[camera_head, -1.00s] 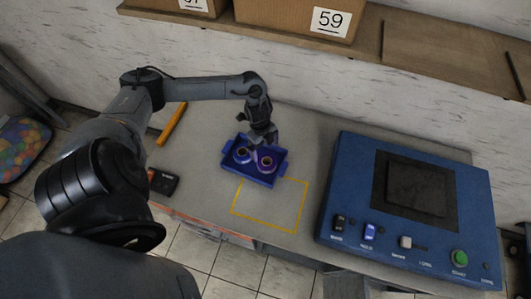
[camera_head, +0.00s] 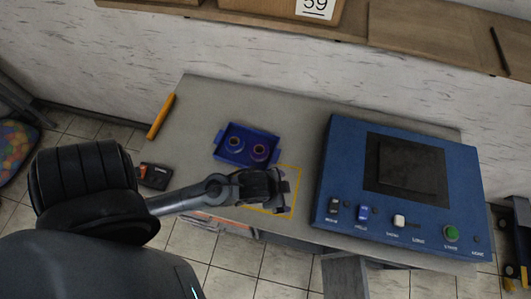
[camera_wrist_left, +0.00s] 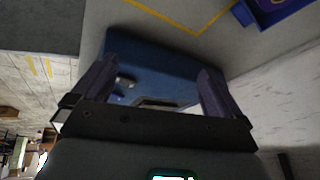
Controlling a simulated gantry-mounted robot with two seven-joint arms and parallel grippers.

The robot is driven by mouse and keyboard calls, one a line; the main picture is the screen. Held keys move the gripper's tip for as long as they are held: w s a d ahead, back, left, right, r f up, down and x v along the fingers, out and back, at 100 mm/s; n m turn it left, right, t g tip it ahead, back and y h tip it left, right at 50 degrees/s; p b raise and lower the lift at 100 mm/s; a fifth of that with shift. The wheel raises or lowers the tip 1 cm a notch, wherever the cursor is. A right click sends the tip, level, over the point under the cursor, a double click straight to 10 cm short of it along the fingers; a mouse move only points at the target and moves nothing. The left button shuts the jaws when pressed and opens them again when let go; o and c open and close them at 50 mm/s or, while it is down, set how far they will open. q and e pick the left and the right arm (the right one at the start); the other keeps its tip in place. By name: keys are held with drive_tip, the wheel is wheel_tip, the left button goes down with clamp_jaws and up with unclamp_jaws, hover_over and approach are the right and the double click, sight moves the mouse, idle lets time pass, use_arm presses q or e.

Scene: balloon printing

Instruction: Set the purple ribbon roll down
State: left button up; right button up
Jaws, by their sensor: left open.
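The purple ribbon roll (camera_head: 260,153) sits in the right part of a blue tray (camera_head: 219,155) on the grey table, in the head view. A second, blue-grey roll (camera_head: 235,144) sits beside it on the left in the same tray. My left gripper (camera_head: 284,187) is over the yellow outlined square, to the lower right of the tray and apart from it. In the left wrist view its two fingers (camera_wrist_left: 158,84) are spread with nothing between them. A corner of the blue tray (camera_wrist_left: 243,12) shows at the top right there. My right gripper is in neither view.
The yellow outline (camera_head: 294,190) lies on the table right of the tray. A blue control panel (camera_head: 325,200) with buttons and a dark screen stands at the right. An orange bar (camera_head: 161,116) and a small black device (camera_head: 154,175) lie at the left. Boxes stand on the shelf behind.

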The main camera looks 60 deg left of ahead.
use_arm(q)
drive_tip(key=s+n, duration=0.1)
drive_tip(key=s+n+g, duration=0.1)
drive_tip(key=s, duration=0.1)
drive_tip(key=s+a+r, duration=0.1)
drive_tip(key=s, duration=0.1)
drive_tip(key=shift+r+n+g, duration=0.1)
drive_tip(key=shift+n+g, duration=0.2)
drive_tip(key=shift+n, duration=0.1)
drive_tip(key=shift+r, duration=0.15)
